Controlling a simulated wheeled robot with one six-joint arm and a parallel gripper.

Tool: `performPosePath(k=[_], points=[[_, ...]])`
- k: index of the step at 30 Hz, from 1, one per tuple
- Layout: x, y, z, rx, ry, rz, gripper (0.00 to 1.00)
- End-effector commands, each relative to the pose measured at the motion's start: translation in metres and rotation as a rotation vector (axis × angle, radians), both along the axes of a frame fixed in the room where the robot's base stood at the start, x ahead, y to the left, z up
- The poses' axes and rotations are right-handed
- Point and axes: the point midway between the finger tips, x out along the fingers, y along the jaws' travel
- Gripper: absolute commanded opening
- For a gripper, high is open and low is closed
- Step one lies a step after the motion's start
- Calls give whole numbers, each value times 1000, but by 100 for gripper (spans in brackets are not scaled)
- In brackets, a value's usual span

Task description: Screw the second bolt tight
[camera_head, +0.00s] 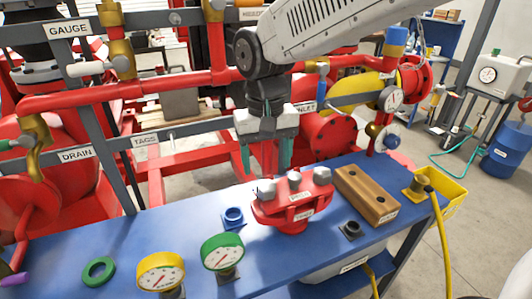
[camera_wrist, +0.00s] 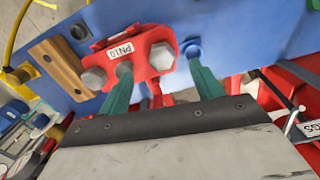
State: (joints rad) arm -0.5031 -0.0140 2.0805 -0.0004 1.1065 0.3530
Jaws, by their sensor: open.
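A red flange (camera_head: 290,212) stands on the blue bench with grey hex bolts in its top: a left bolt (camera_head: 266,188), a middle bolt (camera_head: 294,180) and a right bolt (camera_head: 322,175). I cannot tell which is the second, nor how far each is screwed in. In the wrist view the red flange (camera_wrist: 143,50) has a PN10 label, with one bolt (camera_wrist: 162,56) between the fingers' lines and another bolt (camera_wrist: 94,79) left of them. My gripper (camera_head: 265,160) is open and empty, pointing down just behind and above the flange. Its green fingers also show in the wrist view (camera_wrist: 163,82), one partly covering a bolt.
A wooden block (camera_head: 367,195) lies right of the flange. A blue ring (camera_head: 233,216), a green gauge (camera_head: 222,252), a yellow gauge (camera_head: 160,272) and a green ring (camera_head: 98,271) are to its left. Red pipes (camera_head: 140,89) and a grey rail (camera_head: 190,128) run behind the bench.

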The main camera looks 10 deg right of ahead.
Motion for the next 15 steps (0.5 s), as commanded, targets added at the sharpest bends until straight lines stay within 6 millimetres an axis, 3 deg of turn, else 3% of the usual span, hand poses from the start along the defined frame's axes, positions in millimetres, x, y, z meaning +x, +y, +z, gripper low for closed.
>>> performPosePath(k=[1,5,15], points=[[7,2,8,14,-26,-32,66],[6,2,0,14,-27,-69,66],[6,1,-50,13,-25,-68,66]])
